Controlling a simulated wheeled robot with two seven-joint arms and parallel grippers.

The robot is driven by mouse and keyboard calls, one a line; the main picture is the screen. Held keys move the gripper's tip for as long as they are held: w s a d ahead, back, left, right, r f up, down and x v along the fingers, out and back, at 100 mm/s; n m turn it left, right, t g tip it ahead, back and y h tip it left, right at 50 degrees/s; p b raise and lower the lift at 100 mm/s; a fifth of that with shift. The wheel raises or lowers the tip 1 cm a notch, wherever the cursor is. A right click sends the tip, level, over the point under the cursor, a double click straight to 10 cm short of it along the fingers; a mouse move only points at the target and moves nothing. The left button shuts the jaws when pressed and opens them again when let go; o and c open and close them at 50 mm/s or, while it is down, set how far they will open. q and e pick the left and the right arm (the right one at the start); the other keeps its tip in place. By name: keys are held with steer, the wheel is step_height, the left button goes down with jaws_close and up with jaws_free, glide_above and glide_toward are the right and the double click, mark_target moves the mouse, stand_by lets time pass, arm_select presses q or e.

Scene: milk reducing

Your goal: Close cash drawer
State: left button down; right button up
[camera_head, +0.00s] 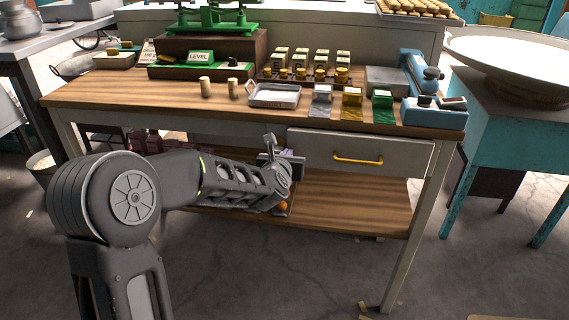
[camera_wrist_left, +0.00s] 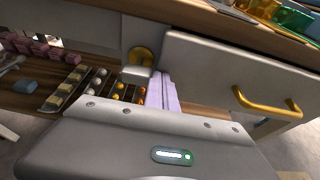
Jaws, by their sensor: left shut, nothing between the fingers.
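The drawer front (camera_head: 390,153) is a grey panel with a yellow handle (camera_head: 358,160), under the right part of the wooden table. It shows at the right in the left wrist view (camera_wrist_left: 210,72), with its handle (camera_wrist_left: 268,104). A tray of coins (camera_wrist_left: 110,85) and purple notes (camera_wrist_left: 166,94) lie left of this panel; my arm hides most of them in the head view. I cannot tell how far the drawer stands out. My left gripper (camera_head: 269,150) is shut and empty, just left of the panel. My right gripper is not in view.
The wooden tabletop (camera_head: 130,90) holds a green scale (camera_head: 215,20), a small tray (camera_head: 273,96) and a blue device (camera_head: 425,85). A lower shelf (camera_head: 360,205) runs beneath, with pink blocks (camera_wrist_left: 60,48) at its left. A teal cabinet (camera_head: 500,125) stands right.

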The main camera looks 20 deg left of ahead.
arm_select(q)
steer(key=shift+r, duration=0.3)
steer(key=v, duration=0.7)
steer(key=shift+s+f, duration=0.25)
steer(key=shift+s, duration=0.1)
steer(key=shift+d, duration=0.1)
